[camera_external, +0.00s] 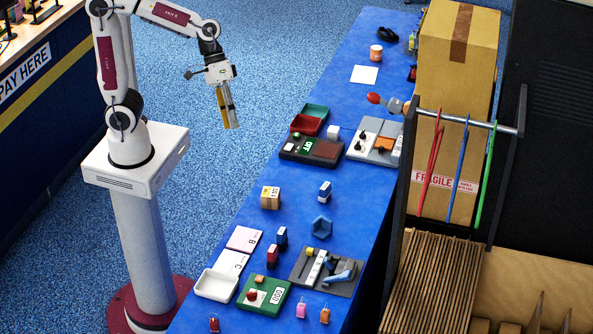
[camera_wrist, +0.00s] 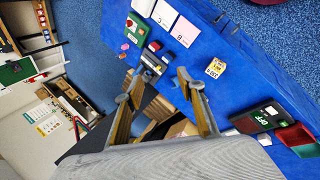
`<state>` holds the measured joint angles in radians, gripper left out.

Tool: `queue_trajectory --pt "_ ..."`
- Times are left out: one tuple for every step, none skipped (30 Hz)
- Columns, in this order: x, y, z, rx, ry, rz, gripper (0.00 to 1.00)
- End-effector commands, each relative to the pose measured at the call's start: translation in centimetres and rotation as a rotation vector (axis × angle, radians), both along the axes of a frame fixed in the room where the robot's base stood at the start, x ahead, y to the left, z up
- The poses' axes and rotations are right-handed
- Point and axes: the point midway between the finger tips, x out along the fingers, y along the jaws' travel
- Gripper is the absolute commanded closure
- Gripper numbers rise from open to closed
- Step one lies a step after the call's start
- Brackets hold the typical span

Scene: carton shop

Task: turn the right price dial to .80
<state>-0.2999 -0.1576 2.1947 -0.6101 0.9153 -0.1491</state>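I cannot tell for sure which thing is the right price dial, and no .80 mark is readable. A small yellow block with dark printed figures (camera_external: 270,197) stands mid-table; it also shows in the wrist view (camera_wrist: 215,68). A green box with a red knob and a white number plate (camera_external: 263,295) is at the near end. A dark box with a green display (camera_external: 303,147) stands farther back; its display reads OFF in the wrist view (camera_wrist: 258,118). My gripper (camera_external: 230,122) hangs left of the table, well clear of everything. Its fingers are apart and empty in the wrist view (camera_wrist: 158,74).
The blue table (camera_external: 352,215) has bare patches between small blocks. Red (camera_external: 306,124) and green trays sit behind the dark box. A grey device with a blue lever (camera_external: 340,272) is near front right. A rack (camera_external: 467,118) and tall carton (camera_external: 455,60) border the right side.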

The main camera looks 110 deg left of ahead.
Motion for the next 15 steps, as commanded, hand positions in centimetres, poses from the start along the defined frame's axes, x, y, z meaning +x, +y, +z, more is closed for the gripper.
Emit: queue_trajectory --pt "0.9 0.4 -0.3 -0.030 0.011 0.033 0.61" --pt "1.5 0.6 -0.4 -0.049 0.017 0.053 0.61" --pt "2.2 0.9 -0.6 -0.075 0.023 0.081 0.61" --pt "2.7 1.2 -0.7 -0.094 0.028 0.101 0.61" --pt "3.3 1.4 -0.8 -0.113 0.033 0.120 0.61" --pt "4.0 1.8 -1.0 -0.138 0.037 0.149 0.61" --pt "4.6 2.0 -1.1 -0.157 0.043 0.168 0.61" --pt "5.1 2.3 -1.2 -0.176 0.047 0.189 0.61" --pt "5.9 2.8 -1.4 -0.201 0.051 0.217 0.61" --pt "6.4 3.1 -1.6 -0.219 0.056 0.238 0.61" --pt "6.9 3.4 -1.8 -0.238 0.060 0.259 0.61" --pt "7.7 3.9 -2.0 -0.264 0.065 0.286 0.61" --pt "8.2 4.3 -2.2 -0.283 0.068 0.307 0.61" --pt "8.7 4.7 -2.4 -0.301 0.072 0.328 0.61" --pt "9.4 5.2 -2.7 -0.326 0.076 0.356 0.61"
